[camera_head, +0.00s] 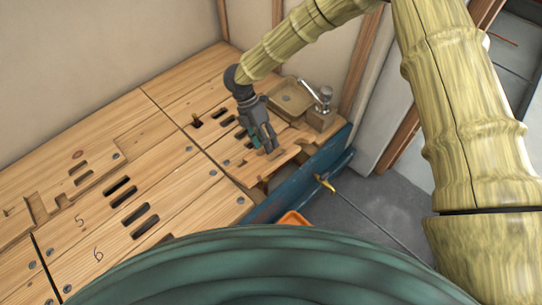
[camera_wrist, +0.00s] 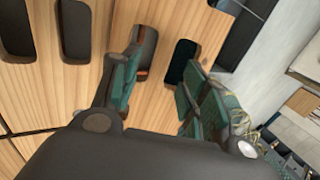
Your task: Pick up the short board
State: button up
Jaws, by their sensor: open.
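The short board (camera_head: 283,156) appears to be the pale wooden piece at the right end of the plank floor, with dark slots and an uneven front edge. My gripper (camera_head: 265,148) points down over it and hides part of it. In the wrist view, my gripper (camera_wrist: 168,62) is open, its two green-and-black fingers apart. The wood beneath, apparently the same board (camera_wrist: 165,22), shows a dark slot between the fingers and another beside the left finger. I cannot tell whether the fingertips touch the wood or enter a slot.
Slotted planks (camera_head: 120,190) spread left. An orange item (camera_head: 293,218) lies lower down.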

aim_at(271, 155)
jog(key=shift+b+x, duration=1.9)
jog(key=shift+x, duration=0.65)
jog(key=shift+d, duration=0.15)
grip_shut()
